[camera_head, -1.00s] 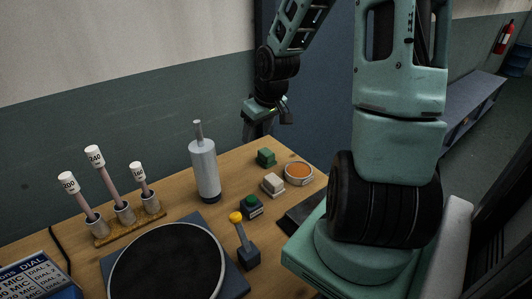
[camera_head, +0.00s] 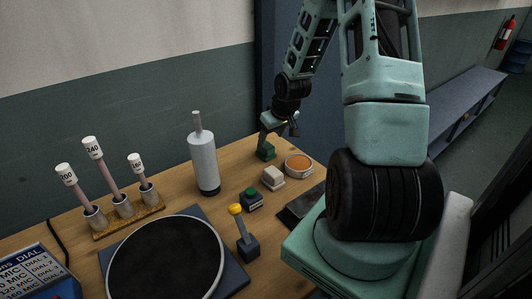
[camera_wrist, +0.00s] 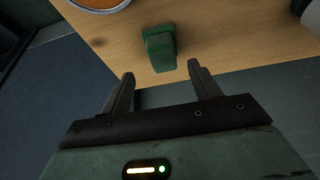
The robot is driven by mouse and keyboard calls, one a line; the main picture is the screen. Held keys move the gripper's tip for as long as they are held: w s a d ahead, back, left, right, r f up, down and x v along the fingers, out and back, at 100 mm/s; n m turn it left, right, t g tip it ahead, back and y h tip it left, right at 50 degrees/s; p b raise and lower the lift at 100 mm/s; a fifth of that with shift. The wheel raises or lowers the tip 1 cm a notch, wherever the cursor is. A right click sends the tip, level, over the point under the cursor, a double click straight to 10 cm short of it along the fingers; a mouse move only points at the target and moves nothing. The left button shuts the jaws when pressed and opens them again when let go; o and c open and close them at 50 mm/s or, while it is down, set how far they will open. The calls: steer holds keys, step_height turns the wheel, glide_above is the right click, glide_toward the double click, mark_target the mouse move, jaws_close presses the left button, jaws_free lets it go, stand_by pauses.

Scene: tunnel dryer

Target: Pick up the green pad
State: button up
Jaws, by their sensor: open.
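The green pad (camera_head: 265,152) is a small green block on the wooden table (camera_head: 232,168) near its far edge. In the wrist view the green pad (camera_wrist: 159,48) lies just beyond my fingertips, roughly centred between them. My gripper (camera_wrist: 160,72) is open and empty, with a finger on either side of the gap. In the head view my gripper (camera_head: 280,133) is close above the pad and partly overlaps its top, so I cannot tell the exact gap there.
A white block (camera_head: 273,178) and a round dish with orange contents (camera_head: 299,165) stand near the pad. A green-topped box (camera_head: 251,199), a yellow-knobbed lever (camera_head: 240,225), a grey cylinder (camera_head: 204,165) and a round black disc (camera_head: 165,262) stand nearer.

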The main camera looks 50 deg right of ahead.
mark_target(266, 145)
steer(key=shift+w+p+x, duration=0.2)
steer(key=shift+p+x, duration=0.3)
steer(key=shift+x, duration=2.7)
steer(key=shift+a+r, duration=0.15)
steer(key=shift+c, duration=0.3)
steer(key=c, duration=0.8)
